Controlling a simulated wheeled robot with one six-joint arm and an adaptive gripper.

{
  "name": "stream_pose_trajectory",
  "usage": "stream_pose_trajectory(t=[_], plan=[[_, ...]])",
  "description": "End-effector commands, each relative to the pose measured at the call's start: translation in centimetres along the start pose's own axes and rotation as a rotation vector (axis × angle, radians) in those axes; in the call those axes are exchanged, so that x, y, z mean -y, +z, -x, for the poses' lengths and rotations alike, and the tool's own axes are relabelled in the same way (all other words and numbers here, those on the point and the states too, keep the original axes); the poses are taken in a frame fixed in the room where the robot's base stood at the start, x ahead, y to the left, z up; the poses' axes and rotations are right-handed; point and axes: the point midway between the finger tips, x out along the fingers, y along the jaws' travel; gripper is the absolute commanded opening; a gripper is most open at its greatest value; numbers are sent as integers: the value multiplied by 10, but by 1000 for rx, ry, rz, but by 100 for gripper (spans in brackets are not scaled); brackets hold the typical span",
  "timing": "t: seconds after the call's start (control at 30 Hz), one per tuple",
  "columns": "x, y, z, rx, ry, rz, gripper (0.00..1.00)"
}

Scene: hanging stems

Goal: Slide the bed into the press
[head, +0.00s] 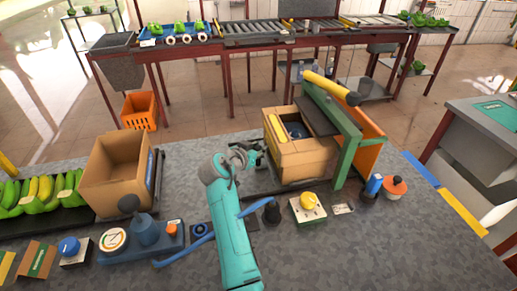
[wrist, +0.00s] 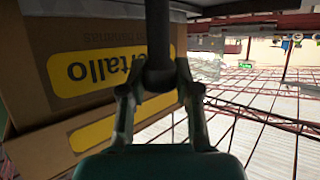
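The press (head: 345,150) is a green and orange frame with a dark top plate and a yellow bar with a black end. An open cardboard box (head: 300,162) stands on the dark bed (head: 287,187), partly under the press's top plate. My gripper (head: 250,155) is at the box's left side. In the wrist view my gripper (wrist: 158,85) has its fingers on both sides of a dark round knob (wrist: 158,72) on a rod, and looks shut on it. Behind the knob is the box's printed side (wrist: 100,65), upside down. The knob's joint to the bed is hidden.
Another open box (head: 113,178) stands at left, with green and yellow bananas (head: 40,193) beside it. A blue device (head: 145,238), a yellow button box (head: 307,207) and an orange knob (head: 395,186) stand on the grey table. The table's right front is clear.

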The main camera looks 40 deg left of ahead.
Motion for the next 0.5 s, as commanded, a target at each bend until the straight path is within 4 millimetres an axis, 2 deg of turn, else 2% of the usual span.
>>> stream_pose_trajectory(t=[0.27, 0.5], plan=[[-5, -2, -5, 0, 2, 0, 0], [-46, -17, -42, 0, 4, -3, 0]])
